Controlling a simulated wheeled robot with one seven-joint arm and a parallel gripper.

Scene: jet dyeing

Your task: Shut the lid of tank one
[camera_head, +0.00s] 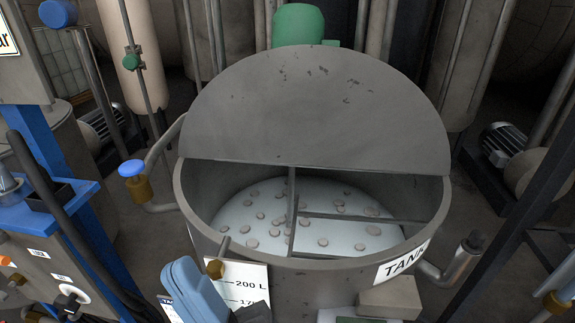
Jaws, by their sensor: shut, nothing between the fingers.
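Tank one (310,278) is a round grey metal vat in the middle, with a "TANK" label cut off at its right edge. Its lid (310,110) is a half-disc grey plate, raised at the back with its straight edge across the tank's middle. The front half of the mouth is open. Pale liquid (255,215) with several small round pieces shows inside, crossed by thin metal bars. A light blue link (190,290) at the bottom edge looks like part of my arm. My gripper's fingers do not show.
A blue-capped brass valve (133,178) on a bent pipe stands left of the tank. A blue frame (75,190) is at far left. A pipe stub (462,258) juts out at right. A green unit (298,25) stands behind the lid. A grey box (390,298) sits at the tank's front.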

